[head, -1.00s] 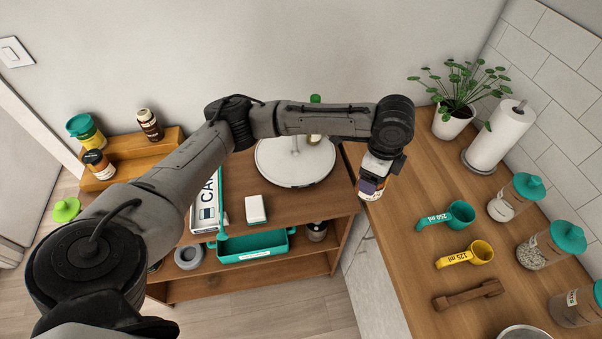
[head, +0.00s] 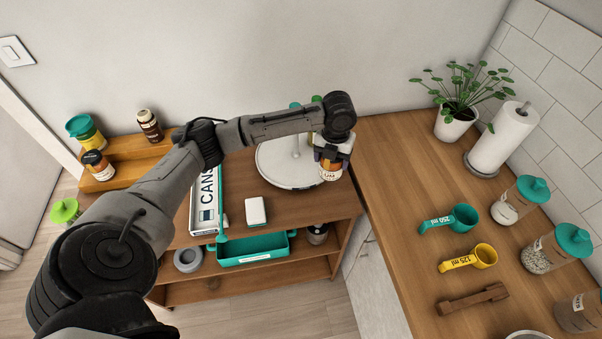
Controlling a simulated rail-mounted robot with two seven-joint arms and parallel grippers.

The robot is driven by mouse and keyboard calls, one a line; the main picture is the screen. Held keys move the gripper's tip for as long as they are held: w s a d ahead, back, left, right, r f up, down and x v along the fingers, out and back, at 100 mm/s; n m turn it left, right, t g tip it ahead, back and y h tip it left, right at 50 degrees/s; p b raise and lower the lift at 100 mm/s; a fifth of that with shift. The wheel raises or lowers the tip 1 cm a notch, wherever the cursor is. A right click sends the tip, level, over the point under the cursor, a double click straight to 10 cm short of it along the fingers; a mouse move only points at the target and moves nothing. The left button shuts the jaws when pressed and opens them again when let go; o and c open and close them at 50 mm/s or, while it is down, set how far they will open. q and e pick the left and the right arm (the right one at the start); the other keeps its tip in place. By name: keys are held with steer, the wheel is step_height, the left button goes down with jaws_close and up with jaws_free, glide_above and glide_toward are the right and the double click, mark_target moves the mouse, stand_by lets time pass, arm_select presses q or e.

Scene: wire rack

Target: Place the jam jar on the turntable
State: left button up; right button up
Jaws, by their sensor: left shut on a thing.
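My left gripper (head: 331,153) is shut on the jam jar (head: 329,170), a small jar with orange-brown contents and a pale label. The jar is upright, at the right edge of the white round turntable (head: 285,178) in the picture. I cannot tell whether it touches the turntable or hangs above it. The turntable stands on the wooden shelf unit and has a central post. My arm hides its back part, where green-topped bottles (head: 316,99) show in part. My right gripper is not in view.
A teal tray (head: 253,250) is on the shelf below. The right counter (head: 385,165) holds measuring cups, jars, a plant and a paper roll; its left part is clear.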

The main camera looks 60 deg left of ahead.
arm_select(q)
steer(key=shift+s+a+f, duration=0.55)
steer(key=shift+a+f, duration=1.3)
steer(key=shift+a, duration=0.05)
steer(key=shift+s+a+f, duration=0.5)
steer(key=shift+a+f, duration=1.3)
steer(key=shift+a, duration=0.1)
steer(key=shift+s+a+f, duration=0.55)
steer(key=shift+a+f, duration=1.3)
steer(key=shift+a, duration=0.05)
steer(key=shift+f, duration=0.15)
steer(key=o, duration=1.3)
steer(key=shift+c, duration=0.2)
